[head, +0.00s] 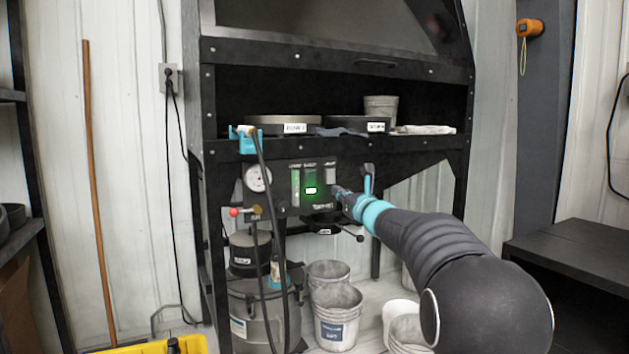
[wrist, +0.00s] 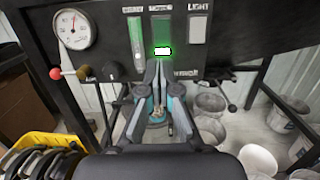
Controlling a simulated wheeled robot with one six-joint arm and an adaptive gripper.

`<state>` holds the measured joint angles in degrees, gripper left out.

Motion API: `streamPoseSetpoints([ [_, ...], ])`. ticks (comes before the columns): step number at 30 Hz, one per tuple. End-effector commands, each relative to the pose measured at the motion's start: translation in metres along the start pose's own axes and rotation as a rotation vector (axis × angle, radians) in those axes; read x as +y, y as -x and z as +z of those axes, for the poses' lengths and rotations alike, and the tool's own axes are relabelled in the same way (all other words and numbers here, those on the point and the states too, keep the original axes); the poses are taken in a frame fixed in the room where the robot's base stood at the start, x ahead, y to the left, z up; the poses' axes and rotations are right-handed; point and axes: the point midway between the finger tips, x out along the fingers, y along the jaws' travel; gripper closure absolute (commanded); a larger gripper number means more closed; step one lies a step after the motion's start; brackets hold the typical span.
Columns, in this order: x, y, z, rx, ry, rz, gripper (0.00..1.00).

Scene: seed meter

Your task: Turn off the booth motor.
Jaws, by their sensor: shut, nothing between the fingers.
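The dark booth cabinet holds a control panel (head: 275,205) with a row of upright rocker-like controls. The middle control glows green around a bright white rectangle (head: 311,190). In the wrist view the glowing middle control (wrist: 162,32) has its white rectangle at its lower end. A green-tinted control (wrist: 137,42) is to its left, and a grey switch labelled LIGHT (wrist: 197,29) to its right. The other labels are too blurred to read. My gripper (head: 338,190) is shut and empty; its tips in the wrist view (wrist: 157,66) appear just below the glowing rectangle. Contact cannot be told.
A round gauge (head: 258,178) and a red-knobbed lever (head: 236,212) are left on the panel. Buckets (head: 337,320) stand below. A shelf (head: 340,143) above holds round pans. A teal hook-like part (head: 368,183) sits right of the panel. A yellow crate (wrist: 38,142) is low left.

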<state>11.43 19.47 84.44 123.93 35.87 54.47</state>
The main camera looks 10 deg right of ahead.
Motion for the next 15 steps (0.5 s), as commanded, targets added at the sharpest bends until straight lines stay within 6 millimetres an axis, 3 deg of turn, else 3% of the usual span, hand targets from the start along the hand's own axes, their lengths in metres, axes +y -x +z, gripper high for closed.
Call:
streamPoseSetpoints([
  [8,0.001,-0.007,0.000,0.001,0.002,0.002,1.00],
  [15,0.001,-0.043,0.001,0.000,0.003,0.004,1.00],
])
